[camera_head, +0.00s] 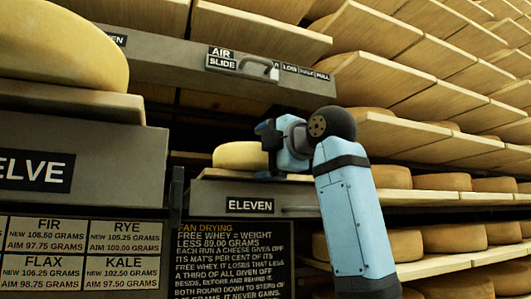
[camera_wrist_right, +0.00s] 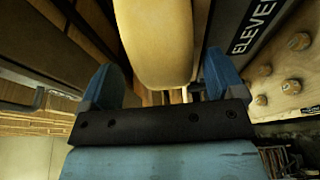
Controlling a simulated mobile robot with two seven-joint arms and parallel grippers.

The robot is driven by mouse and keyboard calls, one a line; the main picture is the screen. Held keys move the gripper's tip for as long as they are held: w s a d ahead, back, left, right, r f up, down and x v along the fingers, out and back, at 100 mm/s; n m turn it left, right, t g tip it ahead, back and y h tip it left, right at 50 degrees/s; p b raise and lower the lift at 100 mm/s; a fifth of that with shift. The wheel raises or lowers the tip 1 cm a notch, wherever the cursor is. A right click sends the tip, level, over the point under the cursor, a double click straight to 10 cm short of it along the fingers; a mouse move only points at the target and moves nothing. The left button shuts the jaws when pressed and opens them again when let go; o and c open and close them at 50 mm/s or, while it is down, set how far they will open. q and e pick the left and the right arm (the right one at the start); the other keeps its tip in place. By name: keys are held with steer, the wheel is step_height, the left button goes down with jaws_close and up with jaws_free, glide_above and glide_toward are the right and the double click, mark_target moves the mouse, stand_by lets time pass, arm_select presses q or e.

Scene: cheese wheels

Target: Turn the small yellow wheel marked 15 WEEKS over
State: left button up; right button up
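A small yellow cheese wheel (camera_head: 239,155) sits on the shelf marked ELEVEN (camera_head: 225,190). No 15 WEEKS marking is readable on it. My right gripper (camera_head: 266,152) is at the wheel's right side, its arm rising from the lower right. In the right wrist view the pale yellow wheel (camera_wrist_right: 158,40) stands between the two blue fingers of the right gripper (camera_wrist_right: 160,75). A gap shows on each side, so the gripper is open around its near edge. My left gripper is not in view.
A grey front marked AIR SLIDE (camera_head: 245,62) with a handle hangs above the wheel. A large wheel (camera_head: 60,45) sits on a shelf at left. A text board (camera_head: 235,260) is below. Racks of wooden shelves with wheels (camera_head: 440,182) fill the right.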

steer(key=shift+d+f, duration=0.15)
arm_select(q)
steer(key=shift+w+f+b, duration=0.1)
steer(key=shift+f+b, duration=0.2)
steer(key=shift+b, duration=0.5)
arm_select(e)
steer(key=v, duration=1.3)
steer(key=shift+s+r, duration=0.25)
steer(key=shift+s, duration=0.1)
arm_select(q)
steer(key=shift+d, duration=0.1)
arm_select(e)
steer(key=shift+d, duration=0.1)
